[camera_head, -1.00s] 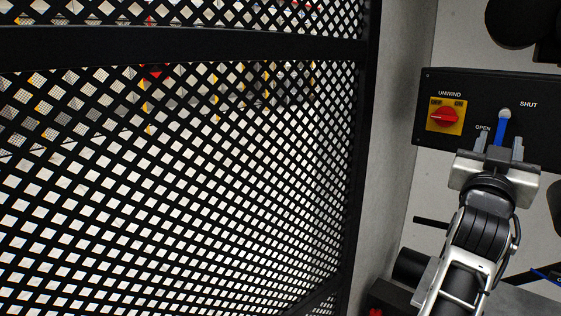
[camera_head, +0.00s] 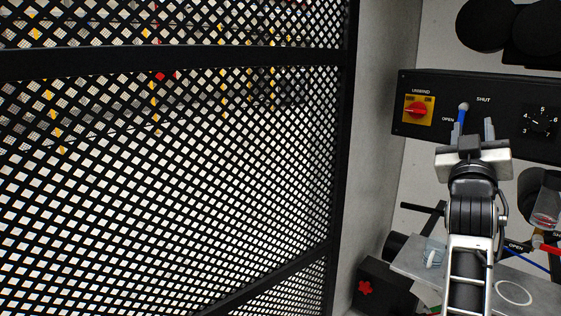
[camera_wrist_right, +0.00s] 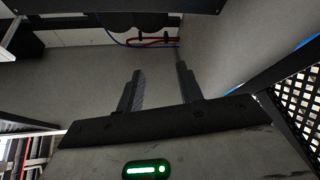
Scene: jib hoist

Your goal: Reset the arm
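My right gripper (camera_head: 473,130) is open in the head view, in front of the lower edge of the black control panel (camera_head: 500,118). The blue lever (camera_head: 461,115) with a pale round top sits between the OPEN and SHUT labels; the left finger overlaps its lower end in the picture. The red rotary switch (camera_head: 418,110) on its yellow plate, labelled UNWIND, is to the left. In the right wrist view the fingers of the gripper (camera_wrist_right: 160,85) stand apart with nothing between them. My left gripper is in neither view.
A black mesh fence (camera_head: 345,170) fills the left. A numbered dial (camera_head: 541,121) sits on the panel's right. Below are a grey shelf (camera_head: 413,262), a black box with a red knob (camera_head: 366,288), and a red-handled valve (camera_head: 545,246) at the right.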

